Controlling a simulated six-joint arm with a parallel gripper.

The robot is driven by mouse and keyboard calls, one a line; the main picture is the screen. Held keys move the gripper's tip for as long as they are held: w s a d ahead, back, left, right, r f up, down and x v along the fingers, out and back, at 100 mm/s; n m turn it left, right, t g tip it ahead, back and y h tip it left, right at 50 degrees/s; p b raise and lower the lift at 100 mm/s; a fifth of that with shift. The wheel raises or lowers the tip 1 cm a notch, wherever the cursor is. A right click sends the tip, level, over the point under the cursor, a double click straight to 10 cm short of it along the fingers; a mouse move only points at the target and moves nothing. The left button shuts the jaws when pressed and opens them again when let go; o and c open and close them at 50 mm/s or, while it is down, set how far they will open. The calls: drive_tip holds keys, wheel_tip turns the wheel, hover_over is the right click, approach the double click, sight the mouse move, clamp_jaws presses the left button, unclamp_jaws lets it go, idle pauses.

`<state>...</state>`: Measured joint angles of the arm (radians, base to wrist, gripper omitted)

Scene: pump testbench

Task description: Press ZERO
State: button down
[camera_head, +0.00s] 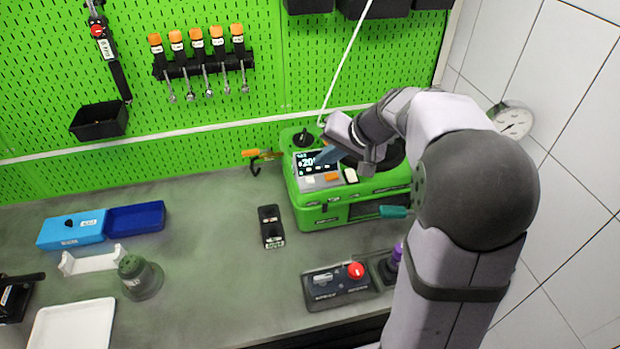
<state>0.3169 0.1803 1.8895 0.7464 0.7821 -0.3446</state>
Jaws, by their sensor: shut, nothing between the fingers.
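The green pump testbench (312,212) stands against the back wall. Below the display is a grey strip with small keys, including an orange key (332,178) and a white key (351,176). The key labels are too small to read, so I cannot tell which is ZERO. My gripper (323,158) is shut and empty, with its tips over the right part of the display. I cannot tell whether they touch the panel.
A control box with a red button (355,270) stands in front of the testbench. A blue case (72,229), a dark green weight (139,277) and a white tray (72,326) are at left.

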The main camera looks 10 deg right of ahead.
drive_tip(key=r+n, duration=0.1)
drive_tip(key=w+a+r+n, duration=0.1)
drive_tip(key=w+a+r+n+t+y, duration=0.1)
drive_tip(key=shift+w+r, duration=0.15)
drive_tip(key=shift+r, duration=0.25)
drive_tip(key=shift+f, duration=0.15)
drive_tip(key=b, duration=0.5)
hover_over(310, 180)
drive_tip(key=f, duration=0.5)
drive_tip(key=d+f, duration=0.1)
drive_tip(key=f, duration=0.1)
drive_tip(key=shift+s+f, duration=0.25)
drive_tip(key=shift+s, duration=0.1)
drive_tip(key=shift+f+b, duration=0.5)
drive_tip(key=shift+b, duration=0.2)
drive_tip(key=shift+a+f+b, duration=0.1)
drive_tip(key=shift+f+b, duration=0.8)
drive_tip(key=shift+b, duration=0.4)
idle(1.7)
drive_tip(key=shift+r, duration=0.1)
drive_tip(key=shift+r+p, duration=0.45)
drive_tip(key=shift+r, duration=0.35)
